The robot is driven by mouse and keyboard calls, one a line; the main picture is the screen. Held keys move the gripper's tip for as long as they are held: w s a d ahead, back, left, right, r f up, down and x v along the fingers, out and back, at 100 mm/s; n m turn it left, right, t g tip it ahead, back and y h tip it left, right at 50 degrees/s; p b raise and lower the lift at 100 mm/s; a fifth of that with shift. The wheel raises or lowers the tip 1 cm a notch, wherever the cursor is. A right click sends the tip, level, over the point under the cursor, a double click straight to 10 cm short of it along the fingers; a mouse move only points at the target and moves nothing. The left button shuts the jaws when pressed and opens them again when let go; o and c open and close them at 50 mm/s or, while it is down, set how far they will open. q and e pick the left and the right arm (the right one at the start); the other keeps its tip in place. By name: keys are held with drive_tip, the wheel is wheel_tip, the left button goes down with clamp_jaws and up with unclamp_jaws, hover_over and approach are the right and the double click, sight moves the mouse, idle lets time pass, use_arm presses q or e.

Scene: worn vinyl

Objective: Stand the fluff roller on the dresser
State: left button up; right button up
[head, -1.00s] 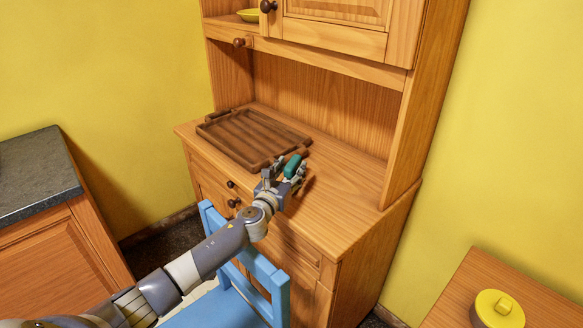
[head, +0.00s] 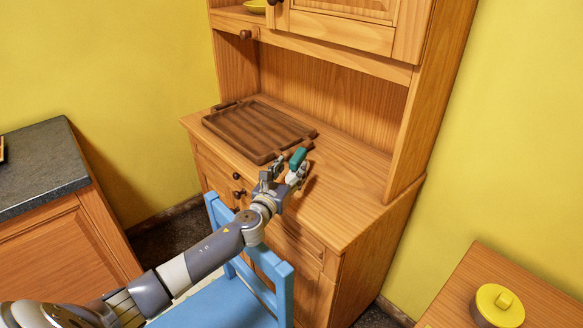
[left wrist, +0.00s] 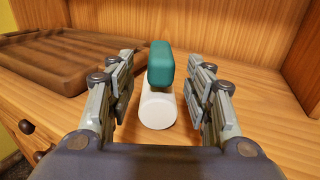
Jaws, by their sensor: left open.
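The fluff roller has a teal handle (head: 298,157) above a white roll (left wrist: 157,109). My left gripper (head: 282,176) is open. In the left wrist view its fingers (left wrist: 160,105) are on both sides of the roller, with gaps to the white roll. In the head view the fingers partly hide the roll, and its contact with the wood is hard to see. My right gripper is not in view.
A brown ridged wooden tray (head: 255,130) lies left of the roller. The hutch's shelf and side panel (head: 430,100) rise behind and to the right. A blue chair (head: 280,290) stands in front, under my left arm. The dresser top is clear to the right.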

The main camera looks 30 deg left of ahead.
use_arm(q)
drive_tip(key=shift+s, duration=1)
drive_tip(key=shift+d, duration=0.1)
drive_tip(key=s+d, duration=0.1)
drive_tip(key=s, duration=1.1)
drive_tip(key=shift+d, duration=0.1)
